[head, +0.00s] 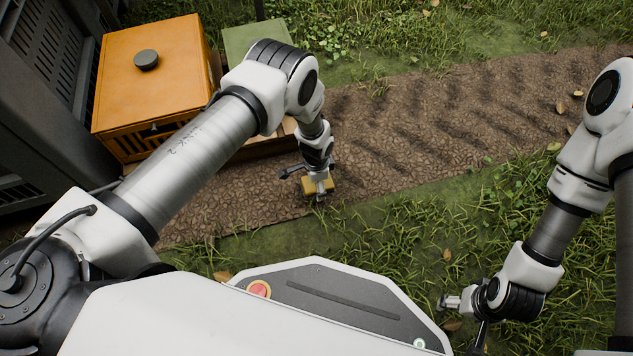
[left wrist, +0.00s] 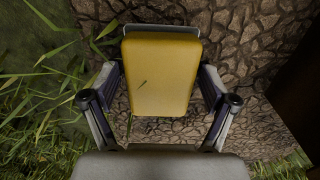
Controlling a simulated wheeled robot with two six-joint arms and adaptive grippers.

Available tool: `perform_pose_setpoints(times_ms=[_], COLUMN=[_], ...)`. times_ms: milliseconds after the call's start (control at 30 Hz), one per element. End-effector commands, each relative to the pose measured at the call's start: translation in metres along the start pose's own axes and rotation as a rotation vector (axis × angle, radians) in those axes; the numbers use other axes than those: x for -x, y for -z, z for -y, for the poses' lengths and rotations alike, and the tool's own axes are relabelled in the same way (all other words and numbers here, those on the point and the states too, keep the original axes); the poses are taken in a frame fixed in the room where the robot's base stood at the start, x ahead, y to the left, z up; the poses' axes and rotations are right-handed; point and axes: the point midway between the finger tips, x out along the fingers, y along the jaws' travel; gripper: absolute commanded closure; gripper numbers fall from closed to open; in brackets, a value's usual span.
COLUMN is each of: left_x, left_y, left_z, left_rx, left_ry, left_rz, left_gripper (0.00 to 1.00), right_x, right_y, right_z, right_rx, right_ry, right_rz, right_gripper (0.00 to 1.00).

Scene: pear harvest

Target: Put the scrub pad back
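The scrub pad is a yellow block (head: 318,186), seen below my left gripper (head: 311,183) in the head view. In the left wrist view the pad (left wrist: 162,75) fills the space between the two fingers of the left gripper (left wrist: 160,82), which press against its sides. It is held over the brown cobbled path, and its height above the ground is hard to judge. My right gripper (head: 464,318) is low at the right over the grass, with its fingers spread and nothing between them.
An orange box (head: 181,62) with a dark round knob (head: 146,60) on top stands at the upper left. A green box (head: 250,38) is beside it, partly hidden by my left arm. A grey slatted structure (head: 50,75) borders the left. The path (head: 440,110) is clear to the right.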

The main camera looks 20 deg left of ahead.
Motion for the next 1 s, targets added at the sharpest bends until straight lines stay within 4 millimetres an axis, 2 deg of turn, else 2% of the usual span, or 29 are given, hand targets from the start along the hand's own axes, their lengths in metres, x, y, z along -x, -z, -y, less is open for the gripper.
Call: perform_pose_setpoints(times_ms=[267, 367, 467, 700, 800, 1000], left_x=[0.001, 0.009, 0.028, 0.092, 0.112, 0.125], left_y=[0.000, 0.000, 0.000, 0.001, 0.000, 0.000], left_z=[0.000, 0.000, 0.001, 0.000, 0.000, 0.000], left_rx=[0.000, 0.000, -0.001, 0.000, -0.001, -0.001], left_ry=[0.000, 0.000, 0.001, 0.001, 0.001, 0.000], left_rz=[0.000, 0.000, 0.000, 0.000, 0.000, 0.000], left_gripper=[0.09, 0.09, 0.09, 0.09, 0.09, 0.09], right_x=[0.001, 0.007, 0.019, 0.058, 0.068, 0.073], right_y=[0.000, 0.000, -0.001, -0.002, -0.003, -0.003], right_z=[0.000, 0.000, 0.000, 0.001, 0.002, 0.002], right_rx=[0.000, 0.001, 0.002, 0.010, 0.012, 0.012], right_ry=[0.000, 0.000, 0.000, 0.001, 0.001, 0.001], right_rz=[0.000, 0.001, 0.002, 0.007, 0.008, 0.008], right_gripper=[0.21, 0.21, 0.21, 0.21, 0.21, 0.21])
